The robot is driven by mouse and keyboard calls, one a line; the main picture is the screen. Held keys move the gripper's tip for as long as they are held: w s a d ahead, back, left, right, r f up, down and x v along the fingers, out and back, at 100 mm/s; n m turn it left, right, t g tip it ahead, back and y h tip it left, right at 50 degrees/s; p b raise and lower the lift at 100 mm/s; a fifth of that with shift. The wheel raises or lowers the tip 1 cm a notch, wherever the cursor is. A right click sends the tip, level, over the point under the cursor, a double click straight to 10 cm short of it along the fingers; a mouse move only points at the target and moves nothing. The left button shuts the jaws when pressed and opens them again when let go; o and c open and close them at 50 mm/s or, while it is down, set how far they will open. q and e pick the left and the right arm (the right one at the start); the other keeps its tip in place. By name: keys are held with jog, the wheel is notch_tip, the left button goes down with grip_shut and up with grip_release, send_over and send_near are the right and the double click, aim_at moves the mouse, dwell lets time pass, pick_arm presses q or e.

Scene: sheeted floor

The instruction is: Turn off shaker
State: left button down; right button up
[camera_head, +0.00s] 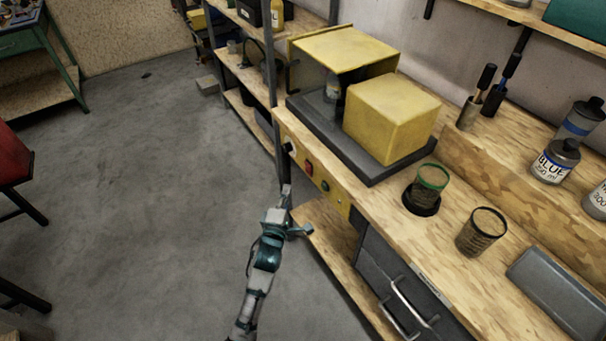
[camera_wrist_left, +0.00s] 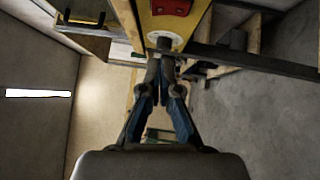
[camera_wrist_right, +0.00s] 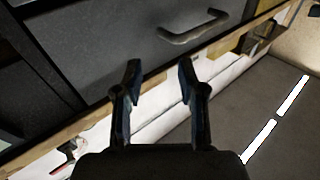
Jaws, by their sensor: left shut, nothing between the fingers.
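The shaker is a yellow box (camera_head: 392,118) on a dark grey platform (camera_head: 372,170), with a yellow-topped housing behind it. A yellow control panel (camera_head: 316,175) on the bench's front edge carries a black knob (camera_head: 287,147), a red switch (camera_head: 309,168) and a green button (camera_head: 325,186). My left gripper (camera_head: 286,191) is in front of and below the panel. In the left wrist view, its fingers (camera_wrist_left: 161,68) are shut and empty, close to the dark knob (camera_wrist_left: 164,43) on a white disc; contact is unclear. The red switch (camera_wrist_left: 171,6) shows beyond. My right gripper (camera_wrist_right: 160,76) is open and empty.
A green-rimmed cup (camera_head: 430,183) sits in a black holder, and another cup (camera_head: 481,232) stands beside it. A drawer handle (camera_head: 412,300) juts out below the bench, also seen ahead of my right gripper (camera_wrist_right: 193,27). Grey floor (camera_head: 165,190) at left is open.

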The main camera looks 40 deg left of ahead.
aim_at(305, 164)
pick_arm(q)
jog(key=w+b, duration=0.2)
jog(key=w, duration=0.6)
jog(key=shift+w+r, duration=0.15)
jog(key=shift+r, duration=0.3)
pick_arm(e)
jog(key=shift+s+d+r+m+t+y, duration=0.15)
jog(key=shift+s+r+t, duration=0.1)
jog(key=shift+r+t, duration=0.55)
jog(key=shift+s+a+r+m+t+y, duration=0.1)
jog(key=shift+s+r+t, duration=0.2)
jog(key=shift+r+t, duration=0.45)
jog(key=shift+s+d+r+m+t+y, duration=0.15)
jog(key=shift+s+r+t, duration=0.1)
jog(key=shift+r+t, duration=0.5)
pick_arm(q)
jog(key=shift+a, duration=0.1)
pick_arm(e)
jog(key=shift+a, duration=0.15)
